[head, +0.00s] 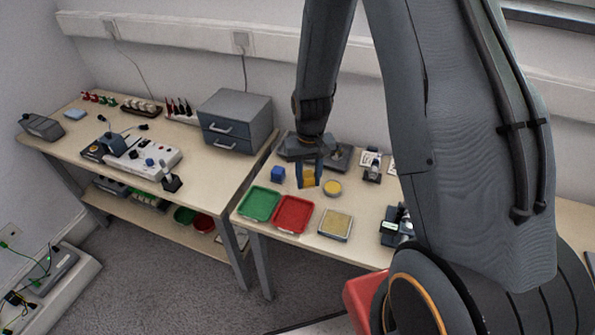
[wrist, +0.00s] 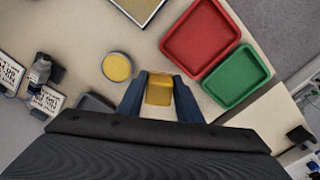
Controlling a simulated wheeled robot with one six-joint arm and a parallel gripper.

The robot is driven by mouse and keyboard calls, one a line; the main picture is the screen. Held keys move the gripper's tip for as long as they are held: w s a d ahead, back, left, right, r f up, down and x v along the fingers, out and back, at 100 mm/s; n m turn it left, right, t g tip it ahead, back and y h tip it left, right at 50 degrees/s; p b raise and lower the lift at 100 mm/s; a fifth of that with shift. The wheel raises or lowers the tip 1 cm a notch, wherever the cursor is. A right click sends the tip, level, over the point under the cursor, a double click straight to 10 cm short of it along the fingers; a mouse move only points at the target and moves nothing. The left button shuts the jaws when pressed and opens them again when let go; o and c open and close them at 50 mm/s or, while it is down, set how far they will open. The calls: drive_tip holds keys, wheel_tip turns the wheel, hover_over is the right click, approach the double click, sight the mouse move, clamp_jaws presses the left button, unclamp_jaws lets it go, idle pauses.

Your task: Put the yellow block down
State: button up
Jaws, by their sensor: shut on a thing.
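The yellow block (wrist: 160,90) is between the two blue fingers of my gripper (wrist: 160,95) in the wrist view. My gripper is shut on it. In the head view my gripper (head: 308,181) points down over the right table, with the yellow block (head: 308,178) partly hidden by a finger. I cannot tell whether the block touches the table. A blue block (head: 278,174) stands just left of the gripper in the head view. A round yellow dish (head: 332,188) lies just right of it and also shows in the wrist view (wrist: 117,67).
A green tray (head: 259,221) and a red tray (head: 292,231) lie at the table's front, with a square tan-filled tray (head: 335,236) to their right. Grey drawers (head: 235,122) stand on the left table. Small instruments and printed cards stand behind and right.

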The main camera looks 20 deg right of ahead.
drive_tip(key=w+r+m+b, duration=0.1)
drive_tip(key=w+r+m, duration=0.2)
drive_tip(key=r+m, duration=0.3)
drive_tip(key=shift+m, duration=0.3)
drive_tip(key=shift+w+a+f+p, duration=0.15)
drive_tip(key=shift+f+p, duration=0.4)
drive_tip(key=shift+f, duration=2)
drive_tip(key=shift+a+f+p, duration=0.1)
drive_tip(key=shift+f+p, duration=0.4)
drive_tip(key=shift+f, duration=2.05)
drive_tip(key=shift+f, duration=0.2)
drive_tip(key=o, duration=1.1)
